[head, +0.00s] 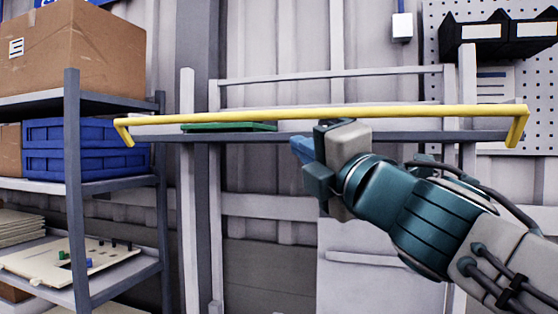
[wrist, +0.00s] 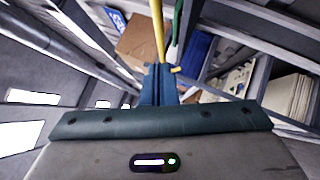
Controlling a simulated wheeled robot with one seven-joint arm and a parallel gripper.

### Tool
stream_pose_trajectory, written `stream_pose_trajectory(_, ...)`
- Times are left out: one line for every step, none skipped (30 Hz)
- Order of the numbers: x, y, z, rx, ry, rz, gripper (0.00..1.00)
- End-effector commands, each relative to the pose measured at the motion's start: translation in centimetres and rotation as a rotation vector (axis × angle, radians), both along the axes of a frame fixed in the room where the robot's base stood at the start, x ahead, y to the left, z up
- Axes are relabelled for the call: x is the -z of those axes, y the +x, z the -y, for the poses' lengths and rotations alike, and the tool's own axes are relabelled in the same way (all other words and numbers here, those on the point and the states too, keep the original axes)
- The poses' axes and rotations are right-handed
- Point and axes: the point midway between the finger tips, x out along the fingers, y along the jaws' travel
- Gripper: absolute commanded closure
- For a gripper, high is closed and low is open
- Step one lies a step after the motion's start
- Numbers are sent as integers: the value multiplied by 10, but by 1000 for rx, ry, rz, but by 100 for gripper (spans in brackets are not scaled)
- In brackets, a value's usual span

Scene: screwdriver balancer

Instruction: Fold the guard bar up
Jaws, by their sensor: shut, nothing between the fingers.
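The yellow guard bar (head: 330,114) runs level across the head view, with a short bent-down end at each side. My gripper (head: 298,148) is just below the middle of the bar, pointing left, with its fingers shut and empty. In the wrist view the bar (wrist: 159,38) extends away beyond the shut fingertips (wrist: 160,72). I cannot tell whether the gripper touches the bar. The wrist hides a small part of the space behind the bar.
A grey shelf (head: 72,190) at the left holds a cardboard box (head: 75,45) and blue bins (head: 75,150). A green object (head: 230,127) lies on the grey rail behind the bar. Black bins (head: 485,35) hang on the pegboard at the upper right.

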Motion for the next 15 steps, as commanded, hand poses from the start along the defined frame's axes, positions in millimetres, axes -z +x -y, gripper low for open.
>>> stream_pose_trajectory(10,-2,0,0,0,13,100)
stream_pose_trajectory(10,-2,0,1,-2,20,100)
stream_pose_trajectory(10,-3,0,2,-3,27,100)
stream_pose_trajectory(10,-4,0,3,-5,32,100)
stream_pose_trajectory(10,-4,0,4,-6,35,100)
stream_pose_trajectory(9,-4,0,4,-6,37,100)
stream_pose_trajectory(8,-3,0,5,-6,38,100)
stream_pose_trajectory(7,-2,-1,5,-6,39,100)
stream_pose_trajectory(6,-1,-2,6,-7,40,100)
stream_pose_trajectory(5,1,-3,6,-8,39,100)
stream_pose_trajectory(4,3,-5,7,-9,39,100)
stream_pose_trajectory(3,7,-7,6,-9,39,100)
stream_pose_trajectory(2,10,-9,6,-9,39,100)
stream_pose_trajectory(0,13,-12,6,-9,39,100)
stream_pose_trajectory(-1,18,-15,5,-8,38,100)
